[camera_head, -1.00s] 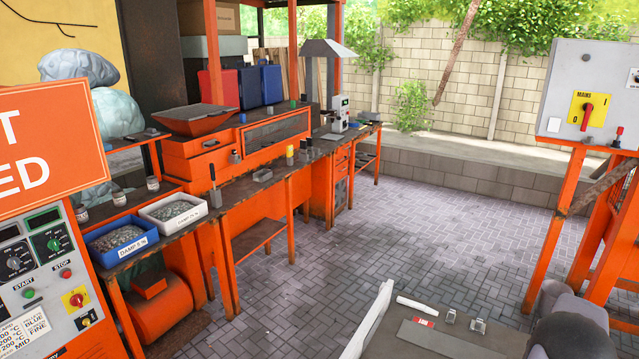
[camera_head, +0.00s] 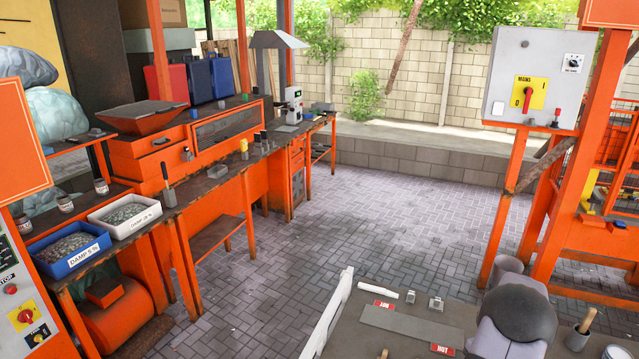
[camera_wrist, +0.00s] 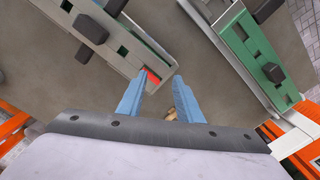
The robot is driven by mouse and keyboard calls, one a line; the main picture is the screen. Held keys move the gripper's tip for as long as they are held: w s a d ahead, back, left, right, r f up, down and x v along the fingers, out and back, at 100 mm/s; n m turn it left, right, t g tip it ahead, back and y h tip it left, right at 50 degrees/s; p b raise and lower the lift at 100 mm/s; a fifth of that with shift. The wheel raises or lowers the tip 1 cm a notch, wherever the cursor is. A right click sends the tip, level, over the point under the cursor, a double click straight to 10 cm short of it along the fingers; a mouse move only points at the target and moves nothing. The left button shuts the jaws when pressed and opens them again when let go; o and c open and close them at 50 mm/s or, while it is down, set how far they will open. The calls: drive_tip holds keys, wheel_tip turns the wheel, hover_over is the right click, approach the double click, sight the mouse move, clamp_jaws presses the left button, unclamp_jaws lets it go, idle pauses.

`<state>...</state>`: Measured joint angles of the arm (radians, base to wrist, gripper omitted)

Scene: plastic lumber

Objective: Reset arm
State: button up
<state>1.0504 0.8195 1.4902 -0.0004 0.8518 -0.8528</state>
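My gripper (camera_wrist: 158,98) shows in the wrist view as two blue fingers set apart with a clear gap between them. It is open, and nothing is held between the fingers. In the head view my grey arm (camera_head: 515,310) stands at the lower right beside the grey worktop; the gripper fingers cannot be made out there. In the wrist view a grey fixture with a green and red part (camera_wrist: 125,45) lies beyond the left finger. A second fixture with a green block (camera_wrist: 262,60) lies beyond the right finger.
The grey worktop (camera_head: 345,340) carries a flat plate (camera_head: 412,326), red labels and small metal blocks. An orange bench with a blue tray (camera_head: 68,250) and a white tray (camera_head: 125,215) stands left. A mains box (camera_head: 530,80) stands right. The paved floor between is clear.

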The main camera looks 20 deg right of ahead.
drive_tip(key=s+a+f+m+g+y+b, duration=0.1)
drive_tip(key=s+a+m, duration=0.25)
drive_tip(key=a, duration=0.55)
drive_tip(key=s+a+f+m+g+y, duration=0.1)
drive_tip(key=s+a+m, duration=0.25)
drive_tip(key=a, duration=0.55)
drive_tip(key=w+a+r+n+b, duration=0.1)
drive_tip(key=a+n, duration=0.2)
drive_tip(key=a, duration=0.5)
drive_tip(key=w+a+r+n+t+h+b, duration=0.1)
drive_tip(key=w+a+r+n+b, duration=0.1)
drive_tip(key=a, duration=0.6)
drive_tip(key=w+a+r+n+t+h+b, duration=0.1)
drive_tip(key=a+n, duration=0.3)
drive_tip(key=a, duration=0.4)
drive_tip(key=shift+w+r+b, duration=0.5)
drive_tip(key=shift+b, duration=0.25)
